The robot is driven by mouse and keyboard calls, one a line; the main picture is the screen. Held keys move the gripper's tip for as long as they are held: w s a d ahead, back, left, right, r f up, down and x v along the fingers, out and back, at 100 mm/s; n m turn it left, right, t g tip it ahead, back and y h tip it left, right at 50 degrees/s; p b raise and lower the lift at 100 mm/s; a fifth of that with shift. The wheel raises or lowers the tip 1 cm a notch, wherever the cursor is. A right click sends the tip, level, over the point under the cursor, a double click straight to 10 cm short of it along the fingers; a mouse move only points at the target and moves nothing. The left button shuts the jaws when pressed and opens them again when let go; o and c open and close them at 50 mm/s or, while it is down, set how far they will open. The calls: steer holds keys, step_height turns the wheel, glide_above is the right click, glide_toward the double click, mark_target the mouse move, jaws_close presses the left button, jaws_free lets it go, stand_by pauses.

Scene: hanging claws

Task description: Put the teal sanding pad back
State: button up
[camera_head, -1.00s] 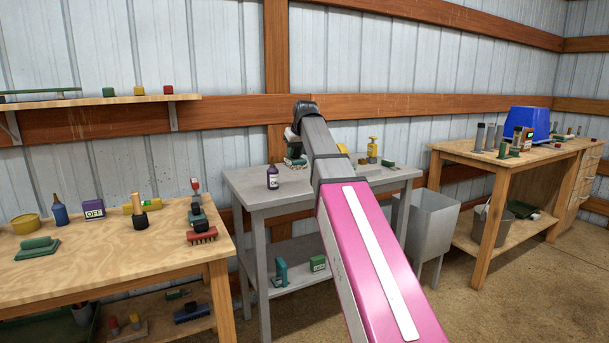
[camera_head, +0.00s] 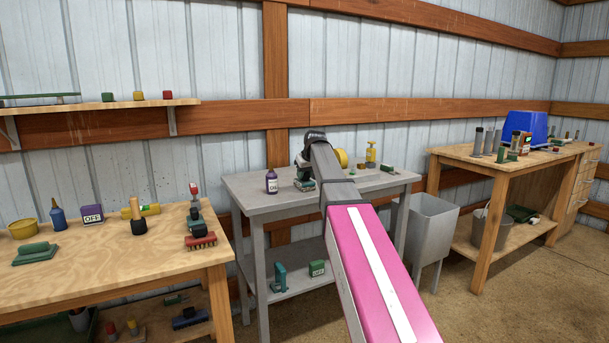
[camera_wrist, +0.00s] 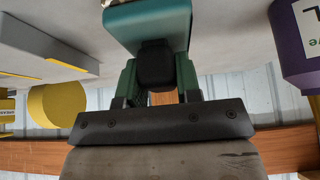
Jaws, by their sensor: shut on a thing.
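My gripper (camera_wrist: 157,82) is shut on the teal sanding pad (camera_wrist: 150,22). The pad is a teal block with a dark grip part between the green fingers and a pale edge on its far side. In the head view my gripper (camera_head: 303,174) is low over the grey bench (camera_head: 250,201), with the pad (camera_head: 305,185) at its lower end, close to the bench top. My arm hides part of the bench behind it. I cannot tell whether the pad touches the bench.
A yellow round thing (camera_wrist: 58,105) and a pale slab with yellow lines (camera_wrist: 38,48) are on the other side. A yellow pump bottle (camera_head: 371,155) stands farther right.

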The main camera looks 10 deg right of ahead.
steer(key=shift+f, duration=0.15)
steer(key=o, duration=1.1)
steer(key=shift+c, duration=0.2)
steer(key=v, duration=1.2)
